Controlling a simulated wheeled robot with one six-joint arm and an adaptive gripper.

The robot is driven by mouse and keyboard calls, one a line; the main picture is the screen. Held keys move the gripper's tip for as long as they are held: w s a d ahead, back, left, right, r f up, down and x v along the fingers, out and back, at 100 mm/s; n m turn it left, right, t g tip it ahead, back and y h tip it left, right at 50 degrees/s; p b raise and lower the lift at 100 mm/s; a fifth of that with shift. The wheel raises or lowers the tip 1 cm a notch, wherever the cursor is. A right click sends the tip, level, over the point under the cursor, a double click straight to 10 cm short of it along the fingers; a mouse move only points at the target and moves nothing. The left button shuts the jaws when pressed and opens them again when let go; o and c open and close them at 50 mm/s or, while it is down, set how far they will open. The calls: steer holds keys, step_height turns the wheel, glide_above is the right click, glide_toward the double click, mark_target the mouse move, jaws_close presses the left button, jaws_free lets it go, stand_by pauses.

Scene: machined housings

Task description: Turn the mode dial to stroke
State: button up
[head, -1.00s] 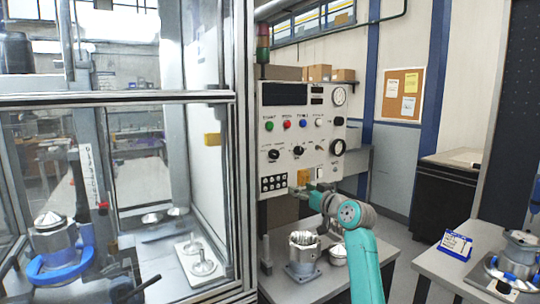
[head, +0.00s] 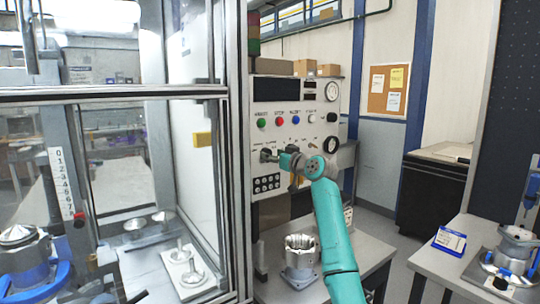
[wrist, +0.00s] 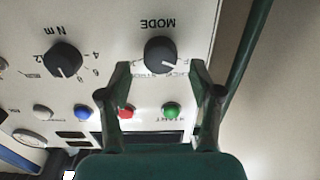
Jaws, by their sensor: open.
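The mode dial (wrist: 160,53) is a round black knob on the pale control panel, under the upside-down word MODE in the wrist view. Its white pointer line points to the lower right of that picture. The small position labels beside it are partly hidden and too blurred to read surely. My gripper (wrist: 158,74) is open and empty, with one finger on each side just below the dial in this view, apparently short of it. In the head view my gripper (head: 273,157) is at the panel's left dial, which it mostly hides.
A second black dial (wrist: 62,59), marked N m, sits left in the wrist view. Green (wrist: 171,110), red (wrist: 125,112) and blue (wrist: 82,112) buttons lie near the fingers. A glass-doored machine (head: 238,150) stands left. A metal housing (head: 300,258) stands on the bench below.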

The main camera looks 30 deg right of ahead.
steer(key=shift+w+a, duration=0.1)
steer(key=shift+w, duration=0.95)
steer(key=shift+c, duration=0.2)
steer(key=c, duration=1.1)
steer(key=shift+d+f+m, duration=0.15)
steer(key=shift+m, duration=4.25)
steer(key=shift+d+f+m, duration=0.1)
steer(key=shift+m, duration=4.3)
